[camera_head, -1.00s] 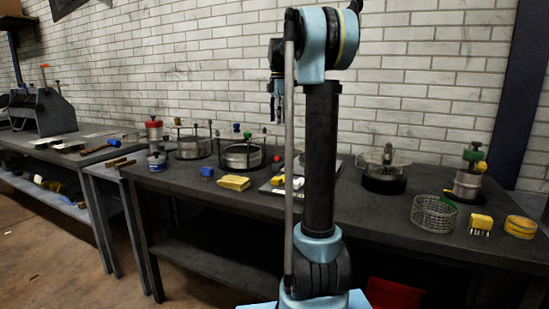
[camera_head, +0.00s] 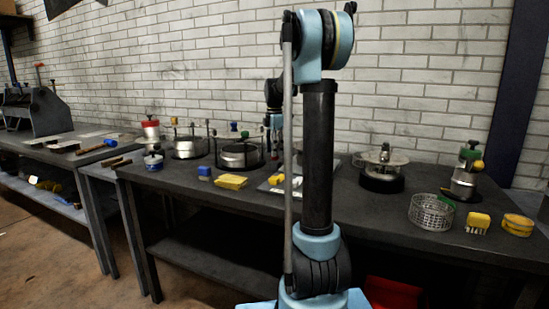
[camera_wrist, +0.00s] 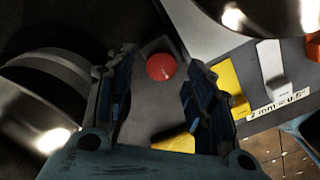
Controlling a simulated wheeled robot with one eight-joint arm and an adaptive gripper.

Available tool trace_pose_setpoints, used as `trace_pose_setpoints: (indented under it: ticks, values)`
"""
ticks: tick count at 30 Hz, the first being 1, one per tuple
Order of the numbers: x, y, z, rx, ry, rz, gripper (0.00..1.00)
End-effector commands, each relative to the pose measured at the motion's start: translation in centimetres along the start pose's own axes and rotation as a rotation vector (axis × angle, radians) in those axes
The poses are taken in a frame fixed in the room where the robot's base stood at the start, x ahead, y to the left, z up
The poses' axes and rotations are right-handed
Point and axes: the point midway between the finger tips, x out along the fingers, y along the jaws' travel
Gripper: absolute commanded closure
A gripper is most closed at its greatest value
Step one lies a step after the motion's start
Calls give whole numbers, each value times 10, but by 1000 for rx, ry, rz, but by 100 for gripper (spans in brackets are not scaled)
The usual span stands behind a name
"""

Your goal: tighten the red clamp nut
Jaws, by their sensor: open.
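The red clamp nut (camera_wrist: 161,67) shows in the wrist view as a round red cap, near the top middle. It lies between the two fingers of my open gripper (camera_wrist: 160,82), with a gap on each side. How far below the fingertips it lies I cannot tell. In the head view my gripper (camera_head: 273,135) hangs behind my own arm, over the back of the bench. The nut cannot be made out clearly there.
Shiny metal cylinders stand close on both sides in the wrist view. A yellow block (camera_wrist: 228,82) and a white labelled piece (camera_wrist: 270,65) lie to the right. On the dark bench, the head view shows a yellow sponge (camera_head: 230,182) and a wire basket (camera_head: 431,212).

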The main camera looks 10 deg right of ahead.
Motion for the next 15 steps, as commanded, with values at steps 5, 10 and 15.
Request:
trace_pose_setpoints:
  ticks: [5,10,15]
  values:
    - [21,0,0,0,0,0,51]
    - [29,0,0,0,0,0,51]
    - [30,0,0,1,0,0,51]
